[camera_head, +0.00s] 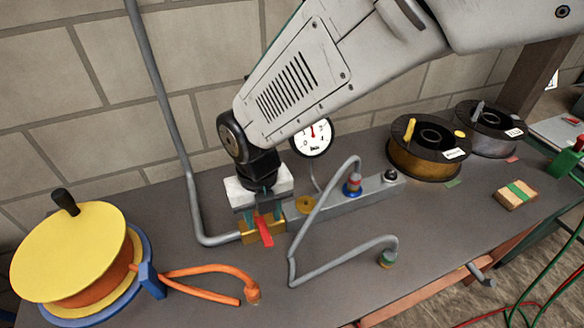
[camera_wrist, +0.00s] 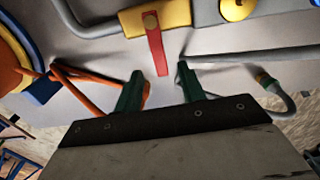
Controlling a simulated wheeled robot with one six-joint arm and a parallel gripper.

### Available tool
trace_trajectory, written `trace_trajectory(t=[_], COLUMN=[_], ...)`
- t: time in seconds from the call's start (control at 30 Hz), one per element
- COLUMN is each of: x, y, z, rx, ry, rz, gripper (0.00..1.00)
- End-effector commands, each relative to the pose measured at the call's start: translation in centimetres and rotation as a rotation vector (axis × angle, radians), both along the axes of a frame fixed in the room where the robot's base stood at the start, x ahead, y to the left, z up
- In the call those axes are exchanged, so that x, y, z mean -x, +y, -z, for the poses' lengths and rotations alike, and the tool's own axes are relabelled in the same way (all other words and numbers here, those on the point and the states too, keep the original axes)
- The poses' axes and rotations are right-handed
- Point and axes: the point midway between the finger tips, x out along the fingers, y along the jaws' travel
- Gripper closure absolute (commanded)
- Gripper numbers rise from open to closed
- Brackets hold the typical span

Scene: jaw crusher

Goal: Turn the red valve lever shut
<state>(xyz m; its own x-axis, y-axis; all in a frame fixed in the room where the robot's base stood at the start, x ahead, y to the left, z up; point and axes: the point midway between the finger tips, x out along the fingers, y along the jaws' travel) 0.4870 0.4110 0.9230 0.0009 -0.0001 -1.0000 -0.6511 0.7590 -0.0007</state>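The red valve lever (camera_head: 264,232) sits on a brass-yellow valve body (camera_head: 247,238) where the grey wall pipe meets the grey block on the bench. It points toward the bench front, across the pipe line. In the wrist view the lever (camera_wrist: 156,46) hangs from a round pivot on the valve body (camera_wrist: 178,14), its free end toward me. My gripper (camera_head: 265,214) is over the valve. In the wrist view my gripper (camera_wrist: 160,74) is open, with green fingers on either side of the lever's free end and gaps on both sides. Contact with the lever is not visible.
A pressure gauge (camera_head: 312,136) stands behind the valve. A grey bent tube (camera_head: 345,252) lies to the right, an orange hose (camera_head: 205,273) to the left. A yellow-topped reel (camera_head: 70,250) is at left; dark spools (camera_head: 428,148) are at right. The bench front is partly clear.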

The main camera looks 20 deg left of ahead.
Motion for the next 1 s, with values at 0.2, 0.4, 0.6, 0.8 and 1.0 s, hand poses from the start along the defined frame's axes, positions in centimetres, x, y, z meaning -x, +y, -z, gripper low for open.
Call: trace_trajectory(t=[0.2,0.4,0.6,0.8,1.0], x=[-0.1,-0.1,-0.1,-0.1,0.2], y=[-0.1,-0.2,-0.2,-0.2,-0.7], z=[-3.0,-3.6,-3.5,-3.5,-3.4], rx=[0.000,0.002,0.002,0.002,0.024], ry=[0.000,0.001,0.001,0.001,0.010], rz=[0.002,0.002,0.002,0.019,0.265], gripper=[0.60,0.60,0.60,0.60,0.60])
